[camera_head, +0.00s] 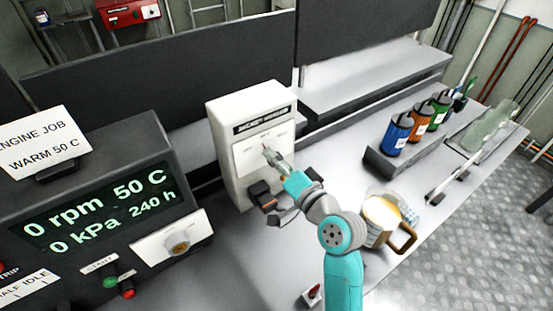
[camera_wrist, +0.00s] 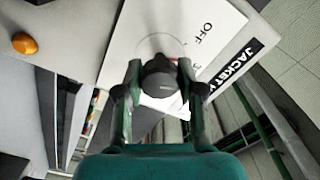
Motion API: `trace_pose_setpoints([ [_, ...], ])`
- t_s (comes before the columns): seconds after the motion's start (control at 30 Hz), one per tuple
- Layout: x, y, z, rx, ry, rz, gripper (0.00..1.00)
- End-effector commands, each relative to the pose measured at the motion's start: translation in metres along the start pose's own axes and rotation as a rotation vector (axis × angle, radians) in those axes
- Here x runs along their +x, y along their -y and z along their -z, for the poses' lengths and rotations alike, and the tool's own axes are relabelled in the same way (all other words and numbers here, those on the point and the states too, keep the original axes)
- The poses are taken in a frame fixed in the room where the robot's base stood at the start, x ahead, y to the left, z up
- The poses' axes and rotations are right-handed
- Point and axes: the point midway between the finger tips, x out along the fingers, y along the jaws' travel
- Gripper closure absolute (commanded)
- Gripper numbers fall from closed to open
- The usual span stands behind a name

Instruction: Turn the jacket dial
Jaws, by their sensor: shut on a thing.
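The jacket unit is a pale upright box (camera_head: 224,128) with a black label strip and a white dial plate, standing at the back of the bench. In the wrist view its plate (camera_wrist: 205,22) shows the word OFF, and the black strip reads "JACKET" before it is cut off. The dark round dial (camera_wrist: 158,78) sits between my fingers. My gripper (camera_wrist: 158,88) is shut on the dial, one finger on each side. In the head view my gripper (camera_head: 275,157) is at the plate and hides most of the dial. The pointer's exact setting is unclear.
A dark console (camera_head: 100,200) at left reads 0 rpm, 50 C, 0 kPa, 240 h. A card (camera_head: 45,142) on it says "ENGINE JOB WARM 50 C". A jug (camera_head: 385,222) stands right of my arm; blue (camera_head: 397,135), orange and green cans stand farther right.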

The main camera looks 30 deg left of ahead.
Motion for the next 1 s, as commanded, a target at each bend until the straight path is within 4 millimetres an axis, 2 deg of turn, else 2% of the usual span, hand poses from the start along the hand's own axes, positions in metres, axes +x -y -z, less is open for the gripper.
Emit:
trace_pose_setpoints([
  [0.6, 0.0, -0.0011, -0.0019, -0.529, 0.004, -0.002, 0.97],
  [1.0, -0.0001, -0.0013, -0.0022, -0.686, 0.005, -0.002, 0.97],
])
